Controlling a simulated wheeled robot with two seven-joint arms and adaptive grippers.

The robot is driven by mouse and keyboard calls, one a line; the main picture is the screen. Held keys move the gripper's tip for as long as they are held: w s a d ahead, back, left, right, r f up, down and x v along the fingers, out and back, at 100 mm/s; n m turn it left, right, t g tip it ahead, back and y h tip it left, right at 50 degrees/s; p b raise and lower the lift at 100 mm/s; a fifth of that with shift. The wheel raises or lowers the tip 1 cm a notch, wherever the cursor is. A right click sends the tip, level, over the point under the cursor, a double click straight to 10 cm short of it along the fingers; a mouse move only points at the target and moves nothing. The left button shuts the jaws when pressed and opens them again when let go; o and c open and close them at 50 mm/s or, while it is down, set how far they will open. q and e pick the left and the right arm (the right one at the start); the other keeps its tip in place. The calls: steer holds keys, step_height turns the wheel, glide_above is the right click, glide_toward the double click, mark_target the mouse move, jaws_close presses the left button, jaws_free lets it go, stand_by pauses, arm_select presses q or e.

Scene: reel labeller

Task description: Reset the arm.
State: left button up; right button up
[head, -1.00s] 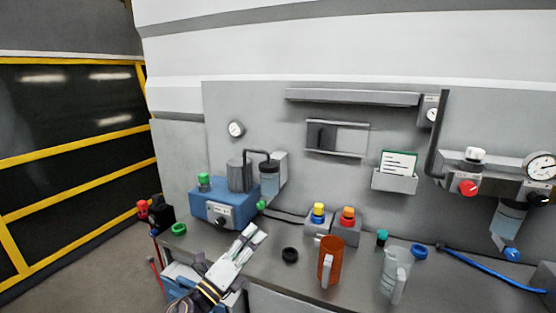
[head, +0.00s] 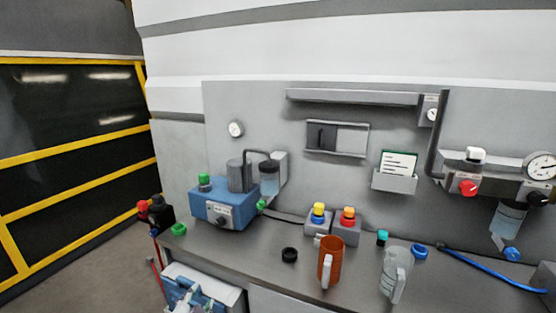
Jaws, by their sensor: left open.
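My left gripper (head: 184,303) shows only in small part at the bottom edge of the head view, low in front of the bench and over a blue-and-white container. It is open, and I see nothing held in it. Most of my left arm is out of the picture. My right gripper is not in view.
The grey bench (head: 262,272) carries a blue pump unit (head: 225,213), an orange mug (head: 330,262), a clear jug (head: 395,272), button boxes (head: 347,228) and several loose rings. A blue-and-white container (head: 208,285) stands below its front left.

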arm_select(q)
steer(key=s+f+n+g+h, duration=0.1)
steer(key=s+f+n+g, duration=0.2)
steer(key=s+f+g, duration=0.45)
steer(key=s+f+n+g+h, duration=0.15)
steer(key=s+f+n, duration=0.25)
steer(key=s, duration=0.7)
step_height(320, 180, down, 32)
steer(key=s+a+r+g+y, duration=0.1)
steer(key=s+a, duration=0.1)
steer(key=s+a+f, duration=0.4)
steer(key=s+f, duration=0.6)
steer(key=s+a+f+m+g, duration=0.1)
steer(key=s+a+f, duration=0.3)
steer(key=s+f, duration=0.6)
steer(key=shift+s+a+f+y, duration=0.3)
steer(key=shift+f+y, duration=0.15)
steer(key=shift+f, duration=0.05)
stand_by(1.0)
